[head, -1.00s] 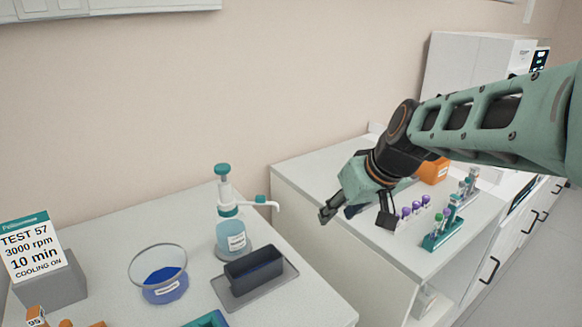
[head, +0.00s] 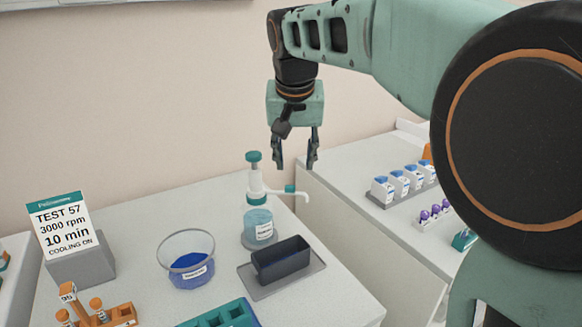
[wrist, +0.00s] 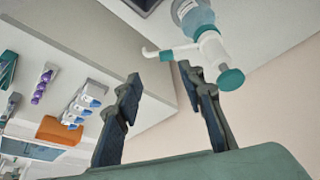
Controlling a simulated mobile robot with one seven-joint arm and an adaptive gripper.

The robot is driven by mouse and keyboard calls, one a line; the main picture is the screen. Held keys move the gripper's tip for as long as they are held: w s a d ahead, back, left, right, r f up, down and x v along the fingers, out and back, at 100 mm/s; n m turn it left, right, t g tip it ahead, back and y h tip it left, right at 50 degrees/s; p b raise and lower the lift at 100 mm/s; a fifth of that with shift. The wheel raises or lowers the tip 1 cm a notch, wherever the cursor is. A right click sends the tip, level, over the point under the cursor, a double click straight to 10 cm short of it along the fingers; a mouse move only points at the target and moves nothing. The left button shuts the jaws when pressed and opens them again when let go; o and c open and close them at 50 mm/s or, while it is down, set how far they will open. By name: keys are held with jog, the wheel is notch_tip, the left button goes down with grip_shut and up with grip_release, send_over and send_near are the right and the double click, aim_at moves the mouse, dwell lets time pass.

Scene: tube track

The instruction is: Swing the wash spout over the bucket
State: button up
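The wash bottle (head: 258,222) has a teal cap, a clear pale-blue body and a white wash spout (head: 286,191) with a teal collar. The spout points right in the head view, its bent tip behind and right of the dark rectangular bucket (head: 282,262). My gripper (head: 295,160) hangs fingers-down above the spout, open and empty. In the wrist view the spout (wrist: 172,52) shows beyond and between my open fingertips (wrist: 160,82), apart from them as far as I can tell. Only a dark corner, possibly the bucket, shows at that view's top edge.
The bucket stands on a grey tray (head: 262,294). A glass bowl of blue liquid (head: 187,262) and a sign (head: 62,228) stand left. A teal rack (head: 225,315) is in front. Across a gap, another counter bears white bottles (head: 405,180) and purple-capped tubes (head: 430,213).

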aim_at(290, 187)
jog(key=shift+m, duration=0.4)
jog(key=x, duration=0.6)
jog(key=a+x, duration=0.1)
jog(key=x, duration=0.3)
jog(key=shift+w+r+b, duration=0.2)
jog(key=shift+w+b, duration=0.1)
jog(key=shift+a, duration=0.1)
grip_shut()
